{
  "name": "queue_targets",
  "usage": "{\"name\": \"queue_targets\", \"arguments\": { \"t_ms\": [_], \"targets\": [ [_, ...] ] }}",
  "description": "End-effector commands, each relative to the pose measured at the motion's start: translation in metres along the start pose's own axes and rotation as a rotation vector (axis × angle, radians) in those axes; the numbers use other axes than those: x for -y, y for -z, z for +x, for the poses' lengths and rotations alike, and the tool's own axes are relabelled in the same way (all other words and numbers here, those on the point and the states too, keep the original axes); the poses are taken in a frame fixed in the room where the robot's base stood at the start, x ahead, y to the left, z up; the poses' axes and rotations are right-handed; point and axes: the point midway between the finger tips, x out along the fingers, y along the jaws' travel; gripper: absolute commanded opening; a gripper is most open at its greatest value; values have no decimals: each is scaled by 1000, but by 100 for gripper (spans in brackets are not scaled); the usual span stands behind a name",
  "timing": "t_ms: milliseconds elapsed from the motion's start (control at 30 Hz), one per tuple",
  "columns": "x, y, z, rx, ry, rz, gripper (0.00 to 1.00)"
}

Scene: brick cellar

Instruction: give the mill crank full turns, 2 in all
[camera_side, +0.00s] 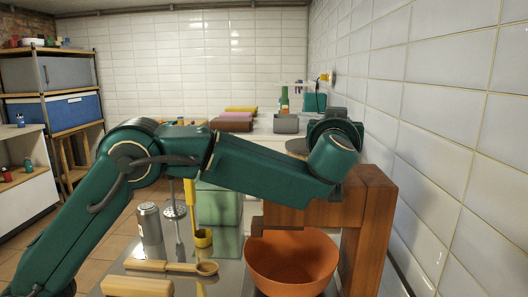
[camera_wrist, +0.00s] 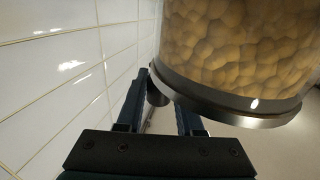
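The mill's wooden stand (camera_side: 374,215) is at the right in the side view, with a brown block above an orange bowl (camera_side: 290,265). My arm hides the mill's top there. In the wrist view a clear hopper (camera_wrist: 245,45) full of round tan pieces, with a metal rim, fills the upper right. My gripper (camera_wrist: 161,92) has its two fingers apart beside and below that rim. A dark, rounded piece (camera_wrist: 157,93), which may be the crank's knob, shows between the fingertips. A thin bar lies below it. I cannot tell whether the fingers press on the knob.
The white tiled wall (camera_side: 440,120) runs close along the right. Left of the bowl are a wooden spoon (camera_side: 170,266), a grey shaker (camera_side: 149,222), hanging utensils and a green box (camera_side: 218,205). A shelf (camera_side: 52,95) stands far left. A green bottle (camera_side: 284,99) is at the back.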

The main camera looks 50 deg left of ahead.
Motion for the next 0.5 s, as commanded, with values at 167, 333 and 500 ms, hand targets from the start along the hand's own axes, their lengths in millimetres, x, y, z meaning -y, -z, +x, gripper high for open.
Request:
{"name": "queue_targets", "arguments": {
  "t_ms": [167, 333, 500],
  "targets": [
    [0, 0, 0, 0, 0, 0, 0],
    [0, 0, -1, 0, -14, 0, 0],
    [-1, 1, -3, 0, -73, 0, 0]
  ]
}}
